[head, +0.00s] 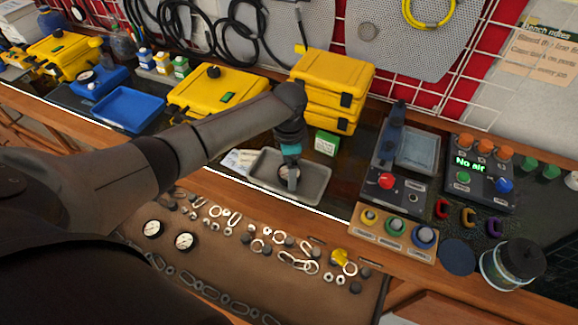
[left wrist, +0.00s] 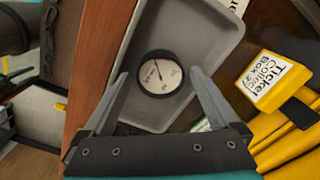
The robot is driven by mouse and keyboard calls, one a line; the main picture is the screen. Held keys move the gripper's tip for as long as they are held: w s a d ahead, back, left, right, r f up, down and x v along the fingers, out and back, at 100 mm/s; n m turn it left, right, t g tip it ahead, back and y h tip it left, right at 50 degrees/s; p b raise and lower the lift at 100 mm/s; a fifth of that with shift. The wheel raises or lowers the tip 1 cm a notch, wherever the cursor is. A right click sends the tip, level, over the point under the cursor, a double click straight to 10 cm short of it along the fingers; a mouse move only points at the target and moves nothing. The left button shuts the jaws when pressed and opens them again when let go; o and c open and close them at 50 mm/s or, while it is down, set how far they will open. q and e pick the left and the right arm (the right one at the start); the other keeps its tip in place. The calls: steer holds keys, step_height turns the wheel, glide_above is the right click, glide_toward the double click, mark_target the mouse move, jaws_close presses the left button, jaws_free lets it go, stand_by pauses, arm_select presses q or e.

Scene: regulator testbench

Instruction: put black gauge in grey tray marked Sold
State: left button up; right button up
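The black gauge (left wrist: 160,75), round with a white dial, lies face up in the grey tray (left wrist: 222,38) in the left wrist view. The grey tray (head: 262,187) stands near the bench's front edge in the head view. My left gripper (head: 291,186) is over the tray and largely hides the gauge there. In the left wrist view my left gripper (left wrist: 160,73) is open, with one finger on each side of the gauge and visible gaps between. No Sold lettering is readable on the tray. My right gripper is not in view.
Yellow cases (head: 330,88) are stacked behind the tray, with a small green-and-white box (head: 326,143) close by. A white card (head: 238,162) lies left of the tray. A test panel (head: 392,178) stands right. Two white-dial gauges (head: 185,241) lie on the lower mat among loose rings.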

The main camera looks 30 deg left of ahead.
arm_select(q)
step_height(320, 180, up, 12)
steer(key=shift+r+p, duration=0.2)
steer(key=shift+p, duration=0.8)
